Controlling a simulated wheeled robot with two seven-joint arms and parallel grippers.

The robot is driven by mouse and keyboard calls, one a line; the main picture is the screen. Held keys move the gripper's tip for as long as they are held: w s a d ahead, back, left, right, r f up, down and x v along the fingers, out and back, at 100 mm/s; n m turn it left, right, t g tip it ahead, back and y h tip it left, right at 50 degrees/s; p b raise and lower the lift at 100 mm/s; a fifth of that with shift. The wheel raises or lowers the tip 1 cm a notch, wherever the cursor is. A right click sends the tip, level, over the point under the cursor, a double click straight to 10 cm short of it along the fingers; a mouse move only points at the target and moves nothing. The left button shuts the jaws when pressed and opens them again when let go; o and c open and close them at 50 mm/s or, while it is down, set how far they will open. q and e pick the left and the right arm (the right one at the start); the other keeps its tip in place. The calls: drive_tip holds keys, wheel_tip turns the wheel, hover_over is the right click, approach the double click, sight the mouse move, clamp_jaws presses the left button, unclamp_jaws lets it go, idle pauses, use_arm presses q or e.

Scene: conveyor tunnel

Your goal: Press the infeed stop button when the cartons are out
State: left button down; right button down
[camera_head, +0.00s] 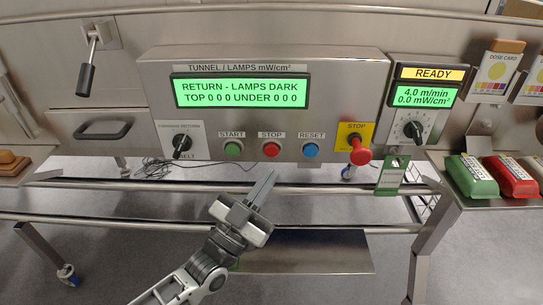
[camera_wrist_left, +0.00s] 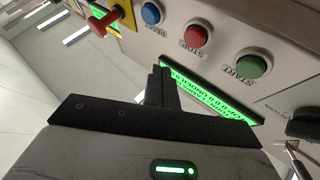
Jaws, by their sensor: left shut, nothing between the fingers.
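The control panel (camera_head: 275,65) shows a green START button (camera_head: 232,149), a red STOP button (camera_head: 271,149) and a blue RESET button (camera_head: 310,150). A red mushroom knob (camera_head: 361,156) stands out from a yellow plate marked STOP. I cannot read which one is the infeed stop. The display (camera_head: 240,92) reads "RETURN - LAMPS DARK, TOP 0 0 0 UNDER 0 0 0". My left gripper (camera_head: 268,178) is shut and empty, just below the STOP button in the head view. The left wrist view shows its closed fingers (camera_wrist_left: 158,84) apart from the red STOP button (camera_wrist_left: 196,36). No cartons are in view.
A selector knob (camera_head: 182,145) is left of the buttons. A READY unit (camera_head: 427,95) with a dial stands at the right. A green tag (camera_head: 391,175) hangs below. Green (camera_head: 470,177) and red (camera_head: 514,178) packs lie on the right shelf. Rails run below the panel.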

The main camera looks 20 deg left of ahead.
sight(277, 149)
use_arm(q)
drive_tip(key=w, duration=0.2)
drive_tip(key=w+a+b, duration=0.1)
drive_tip(key=w, duration=0.1)
drive_tip(key=shift+w+a, duration=0.1)
use_arm(e)
drive_tip(key=shift+w+a, duration=0.15)
drive_tip(key=shift+f, duration=0.1)
idle(0.8)
use_arm(q)
drive_tip(key=shift+w, duration=0.15)
idle(0.9)
drive_tip(key=shift+w+a, duration=0.1)
drive_tip(key=shift+w, duration=0.15)
use_arm(e)
drive_tip(key=shift+f, duration=0.1)
